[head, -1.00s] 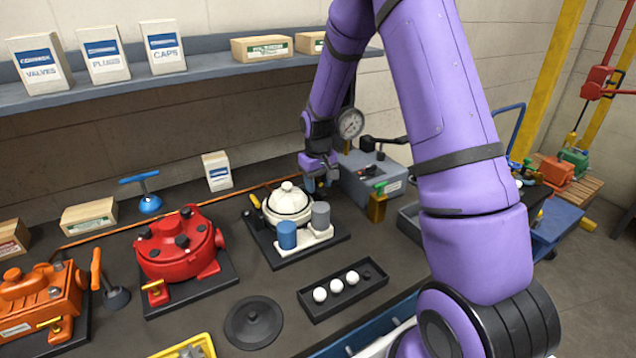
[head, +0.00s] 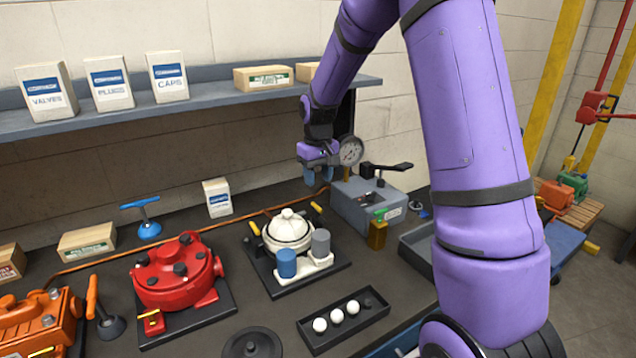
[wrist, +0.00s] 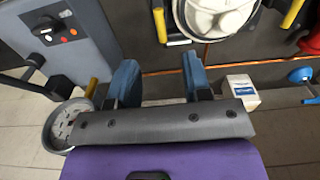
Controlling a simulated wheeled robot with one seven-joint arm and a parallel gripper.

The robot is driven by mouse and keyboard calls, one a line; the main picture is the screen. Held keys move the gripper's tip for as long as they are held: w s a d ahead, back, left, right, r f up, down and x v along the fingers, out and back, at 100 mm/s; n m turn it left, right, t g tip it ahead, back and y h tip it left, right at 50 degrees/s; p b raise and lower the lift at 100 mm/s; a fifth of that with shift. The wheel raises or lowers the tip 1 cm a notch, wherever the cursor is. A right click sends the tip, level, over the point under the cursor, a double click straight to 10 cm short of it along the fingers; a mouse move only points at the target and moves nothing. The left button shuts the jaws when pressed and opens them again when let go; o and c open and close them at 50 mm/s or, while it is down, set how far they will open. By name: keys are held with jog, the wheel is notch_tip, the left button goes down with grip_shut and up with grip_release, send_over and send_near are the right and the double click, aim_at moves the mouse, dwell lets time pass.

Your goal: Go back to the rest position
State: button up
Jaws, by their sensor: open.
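My gripper (head: 318,175) is at the end of the purple arm, in the air above the back of the bench. It is left of the round gauge and behind the white lidded pot (head: 289,228). In the wrist view its two blue fingers (wrist: 158,82) stand wide apart with nothing between them. The white pot also shows in the wrist view (wrist: 215,15), beyond the fingers and apart from them.
A grey control box (head: 368,205) stands just right of and below my gripper. The shelf (head: 215,95) with boxes is at the back left. A red motor housing (head: 175,272), a tray of white balls (head: 343,320) and a white box (head: 217,197) stand on the bench.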

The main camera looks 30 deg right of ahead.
dwell(0.4)
jog(key=s+a+r+t, duration=0.1)
jog(key=s+a+r, duration=0.2)
jog(key=s+r, duration=0.5)
jog(key=s+a+r+t, duration=0.2)
jog(key=s+a+r, duration=0.1)
jog(key=s+r, duration=0.45)
jog(key=s+a+r+t, duration=0.1)
jog(key=s+r, duration=0.1)
jog(key=s, duration=0.6)
jog(key=s+a+r+t, duration=0.1)
jog(key=s+a+r, duration=0.1)
jog(key=s, duration=0.7)
jog(key=shift+s, duration=0.3)
